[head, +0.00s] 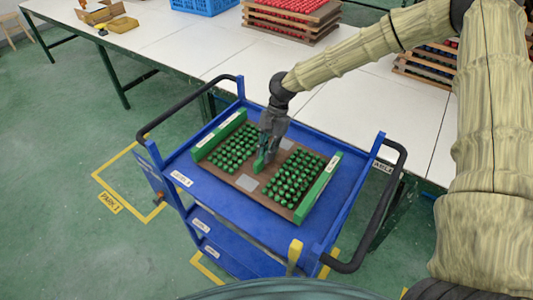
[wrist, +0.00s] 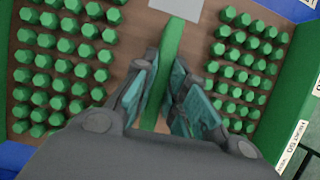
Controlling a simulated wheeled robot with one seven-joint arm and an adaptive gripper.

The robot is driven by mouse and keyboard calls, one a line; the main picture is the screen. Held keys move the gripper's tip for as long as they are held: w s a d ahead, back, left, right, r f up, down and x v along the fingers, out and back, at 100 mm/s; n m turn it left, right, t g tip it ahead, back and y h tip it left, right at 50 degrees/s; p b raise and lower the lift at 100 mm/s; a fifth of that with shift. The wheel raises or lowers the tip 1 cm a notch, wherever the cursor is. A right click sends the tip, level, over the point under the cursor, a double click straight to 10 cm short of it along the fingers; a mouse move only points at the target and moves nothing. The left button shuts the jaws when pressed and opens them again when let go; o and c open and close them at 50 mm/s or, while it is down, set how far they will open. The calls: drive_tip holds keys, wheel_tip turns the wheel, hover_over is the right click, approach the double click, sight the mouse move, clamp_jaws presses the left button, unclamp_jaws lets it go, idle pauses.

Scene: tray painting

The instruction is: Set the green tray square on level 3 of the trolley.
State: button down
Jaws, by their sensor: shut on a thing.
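The green tray (head: 246,182) is a brown board with green side walls and rows of green pieces on both halves. It is over the top shelf of the blue trolley (head: 190,172), turned slightly against the shelf edges; I cannot tell whether it rests on it. My gripper (head: 264,160) is shut on the green bar along the tray's middle. In the wrist view my gripper (wrist: 165,95) has its fingers on both sides of that green bar (wrist: 172,45). The trolley's lower levels show in part below the top shelf.
A long white-topped table (head: 215,50) stands behind the trolley. It bears a blue crate (head: 203,5), a stack of trays with red pieces (head: 290,18) and more trays at the right. Black handles (head: 190,103) rise at the trolley's ends. Yellow floor markings (head: 108,180) lie around it.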

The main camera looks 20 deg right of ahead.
drive_tip(key=shift+f, duration=0.5)
drive_tip(key=shift+f, duration=0.15)
drive_tip(key=c, duration=1.4)
unclamp_jaws()
drive_tip(key=shift+c, duration=0.2)
drive_tip(key=b+v, duration=0.2)
drive_tip(key=v, duration=1)
drive_tip(key=shift+b, duration=0.35)
